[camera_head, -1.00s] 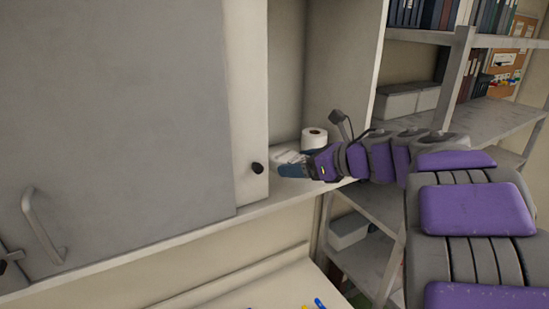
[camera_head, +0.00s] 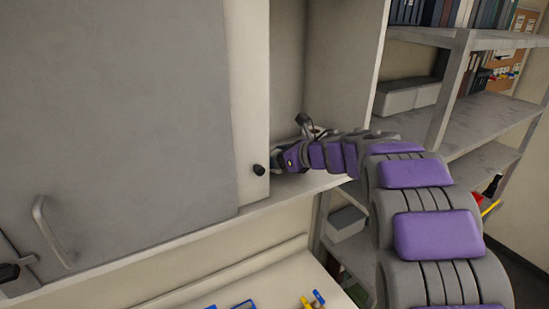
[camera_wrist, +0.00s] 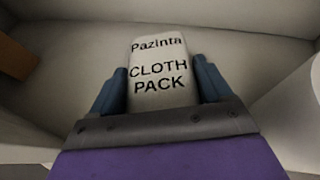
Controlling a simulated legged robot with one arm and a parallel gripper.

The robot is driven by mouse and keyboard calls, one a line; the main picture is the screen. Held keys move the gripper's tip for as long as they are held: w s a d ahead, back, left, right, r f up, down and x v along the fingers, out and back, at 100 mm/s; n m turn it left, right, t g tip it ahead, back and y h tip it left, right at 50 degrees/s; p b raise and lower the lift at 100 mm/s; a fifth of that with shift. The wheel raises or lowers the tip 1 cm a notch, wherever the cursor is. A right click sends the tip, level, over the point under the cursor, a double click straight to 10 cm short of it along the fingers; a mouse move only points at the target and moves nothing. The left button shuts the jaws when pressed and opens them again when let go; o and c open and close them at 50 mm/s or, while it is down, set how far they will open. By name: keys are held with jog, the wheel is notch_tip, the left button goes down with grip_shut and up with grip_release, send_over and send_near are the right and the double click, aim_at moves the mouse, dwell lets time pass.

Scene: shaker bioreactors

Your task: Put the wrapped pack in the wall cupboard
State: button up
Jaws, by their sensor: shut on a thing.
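The wrapped pack (camera_wrist: 158,75) is pale, with dark lettering reading "Pazinta CLOTH PACK". In the wrist view my gripper (camera_wrist: 160,86) is shut on it, one blue finger on each side. The wall cupboard (camera_head: 343,75) has an open bay at its right. In the head view my gripper (camera_head: 276,160) reaches into this bay low down, just above the cupboard floor. The door edge partly hides it, and the pack cannot be seen there. Whether the pack touches the cupboard floor cannot be told.
A brown object (camera_wrist: 17,58) lies at the left in the wrist view. Shelving (camera_head: 480,125) with binders and boxes stands at the right.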

jog(key=shift+d+f, duration=0.2)
jog(key=shift+f, duration=0.15)
jog(key=shift+d+f, duration=0.1)
jog(key=shift+d, duration=0.95)
